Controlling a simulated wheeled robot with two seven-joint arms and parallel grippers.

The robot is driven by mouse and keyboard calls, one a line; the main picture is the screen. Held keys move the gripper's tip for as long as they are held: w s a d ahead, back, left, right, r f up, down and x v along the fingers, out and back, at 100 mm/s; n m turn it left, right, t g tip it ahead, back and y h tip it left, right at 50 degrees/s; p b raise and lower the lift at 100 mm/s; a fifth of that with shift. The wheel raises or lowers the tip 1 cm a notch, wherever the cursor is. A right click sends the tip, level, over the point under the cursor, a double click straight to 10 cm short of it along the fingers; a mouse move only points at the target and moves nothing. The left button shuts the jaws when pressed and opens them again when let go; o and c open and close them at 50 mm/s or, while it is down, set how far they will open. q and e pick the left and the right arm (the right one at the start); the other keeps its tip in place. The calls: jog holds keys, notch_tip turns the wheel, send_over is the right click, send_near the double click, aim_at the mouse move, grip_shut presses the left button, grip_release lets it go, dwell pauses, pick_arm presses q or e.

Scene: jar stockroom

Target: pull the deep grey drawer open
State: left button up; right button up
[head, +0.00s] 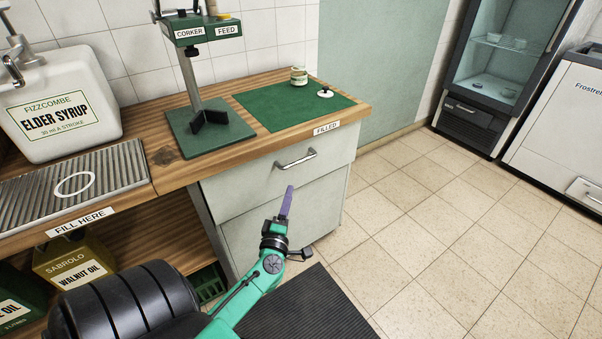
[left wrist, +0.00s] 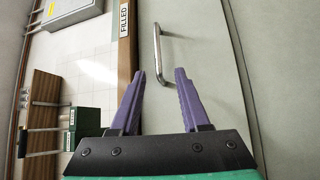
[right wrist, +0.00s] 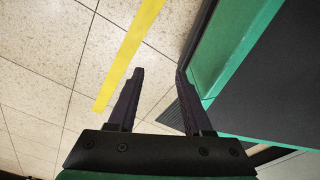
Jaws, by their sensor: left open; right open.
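The pale grey drawer unit under the counter has an upper front (head: 245,192) with a metal bar handle (head: 296,158) and a lower front (head: 262,236). The upper front looks shut. The left wrist view shows the bar handle (left wrist: 157,50) on the grey front (left wrist: 200,45), ahead of and between my finger lines. My left gripper (head: 288,190) is open and empty, its purple fingers short of and below the handle in the head view. My right gripper (right wrist: 160,72) is open and empty over the floor, outside the head view.
The wooden counter (head: 160,160) carries a green corker stand (head: 178,140), a green mat (head: 270,112) with a small jar (head: 299,76), and a syrup jug (head: 60,100). A dark ribbed mat (head: 300,315) lies before the unit. The tiled floor (head: 450,230) to the right is clear.

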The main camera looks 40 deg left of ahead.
pick_arm(q)
send_near(298, 161)
jog(key=x, duration=0.9)
jog(key=shift+w+a+f, duration=0.15)
jog(key=shift+w+f, duration=0.05)
jog(key=shift+f, duration=0.2)
jog(key=shift+w+a+r, duration=0.1)
jog(key=shift+w+a, duration=0.1)
jog(key=shift+w, duration=0.2)
pick_arm(e)
jog(key=shift+w+a+r, duration=0.2)
jog(key=shift+w+r, duration=0.05)
jog(key=shift+w, duration=0.35)
pick_arm(q)
grip_shut()
